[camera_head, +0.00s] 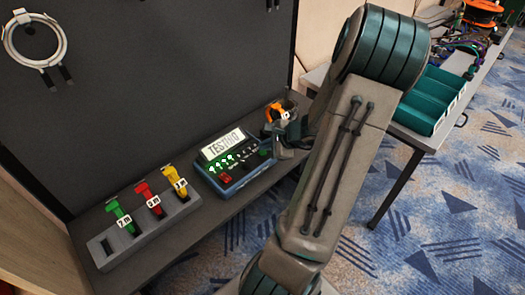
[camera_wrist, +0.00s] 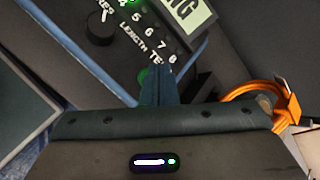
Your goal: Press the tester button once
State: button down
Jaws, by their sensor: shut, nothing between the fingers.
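The tester (camera_head: 237,188) is a blue-edged box on the narrow bench, and its screen (camera_head: 224,144) reads "TESTING". Several green lights on its panel are lit. In the wrist view a green button (camera_wrist: 144,76) shows beside the partly covered "TEST" label. My gripper (camera_head: 272,148) is over the right end of the tester. In the wrist view its shut, empty fingers (camera_wrist: 160,72) reach the panel right beside the green button and cover part of it. I cannot tell whether they touch or press it.
A grey rack (camera_head: 110,243) with green, red and yellow tagged plugs stands left of the tester. An orange cable (camera_wrist: 262,92) lies close to the right of my gripper. A dark panel (camera_head: 150,90) rises behind the bench. Teal bins (camera_head: 432,98) stand on a table at right.

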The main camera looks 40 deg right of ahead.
aim_at(266, 154)
jog(key=shift+r, duration=0.25)
jog(key=shift+r+p, duration=1.8)
jog(key=shift+r, duration=0.7)
